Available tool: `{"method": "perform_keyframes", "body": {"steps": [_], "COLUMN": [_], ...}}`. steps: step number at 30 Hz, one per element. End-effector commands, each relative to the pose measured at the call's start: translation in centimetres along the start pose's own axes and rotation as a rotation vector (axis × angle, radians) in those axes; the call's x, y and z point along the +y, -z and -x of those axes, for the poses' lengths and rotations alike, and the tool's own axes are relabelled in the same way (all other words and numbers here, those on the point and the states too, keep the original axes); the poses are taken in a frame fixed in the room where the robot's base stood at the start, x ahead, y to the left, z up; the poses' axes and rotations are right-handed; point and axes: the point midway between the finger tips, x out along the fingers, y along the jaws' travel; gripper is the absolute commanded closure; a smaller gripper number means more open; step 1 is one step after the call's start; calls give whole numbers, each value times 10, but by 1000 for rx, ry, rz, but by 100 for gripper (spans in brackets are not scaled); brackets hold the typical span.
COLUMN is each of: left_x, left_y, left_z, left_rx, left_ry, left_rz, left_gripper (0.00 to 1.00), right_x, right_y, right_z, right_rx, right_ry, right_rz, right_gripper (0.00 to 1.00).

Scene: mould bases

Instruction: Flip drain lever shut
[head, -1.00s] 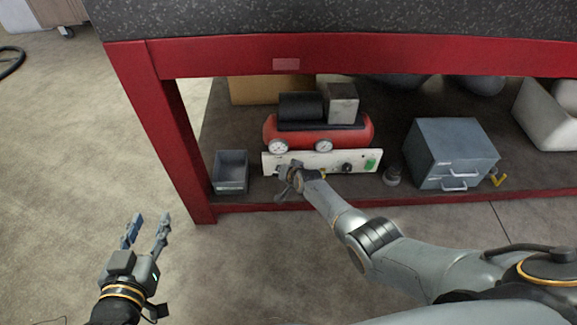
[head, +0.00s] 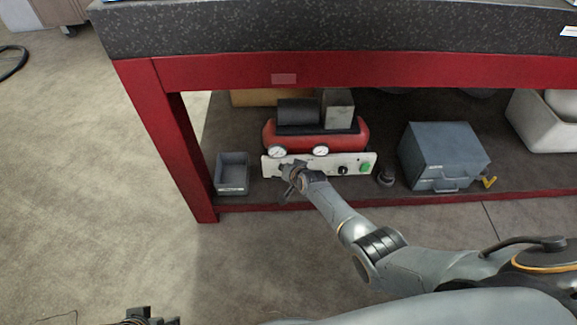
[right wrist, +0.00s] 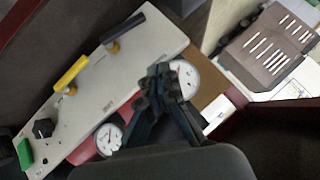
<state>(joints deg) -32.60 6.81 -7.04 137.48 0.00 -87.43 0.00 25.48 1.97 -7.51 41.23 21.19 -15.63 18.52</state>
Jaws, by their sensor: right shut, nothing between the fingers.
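A red compressor (head: 346,140) with a white front panel (head: 327,164) stands on the low shelf under the bench. In the right wrist view the panel (right wrist: 92,98) carries a yellow lever (right wrist: 71,74) and a black lever (right wrist: 128,29), both raised on posts. I cannot tell which is the drain lever. My right gripper (head: 287,188) is at the panel's left end, hiding the levers in the head view. In the right wrist view its fingers (right wrist: 155,82) are shut and empty, apart from both levers. Only a dark sliver of my left gripper (head: 150,318) shows at the bottom edge.
A black knob (right wrist: 43,128) and a green button (right wrist: 24,153) sit at the panel's other end. A grey bin (head: 232,174) stands left of the compressor, and a grey drawer box (head: 445,155) right. The red bench beam (head: 400,69) runs above. The floor in front is clear.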

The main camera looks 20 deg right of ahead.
Motion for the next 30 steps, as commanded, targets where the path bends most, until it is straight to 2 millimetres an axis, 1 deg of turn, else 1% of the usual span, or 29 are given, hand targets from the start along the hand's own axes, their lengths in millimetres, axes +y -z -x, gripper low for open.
{"method": "perform_keyframes", "body": {"steps": [1,8,18,24,30], "left_x": [0,2,6,8,8], "left_y": [1,-4,-25,-41,-52], "left_z": [-7,-48,-106,-133,-148], "left_rx": [-7,-26,-57,-73,-80], "left_ry": [-1,-6,-11,-13,-14], "left_rz": [0,-3,-9,-12,-13], "left_gripper": [60,60,60,60,60], "right_x": [-2,-4,-8,-10,-11], "right_y": [1,0,0,-1,-1], "right_z": [6,22,45,58,65], "right_rx": [-2,-2,-2,-1,-1], "right_ry": [0,-1,-1,0,-1], "right_rz": [-1,0,0,-1,-1], "right_gripper": [100,100,100,100,100]}}
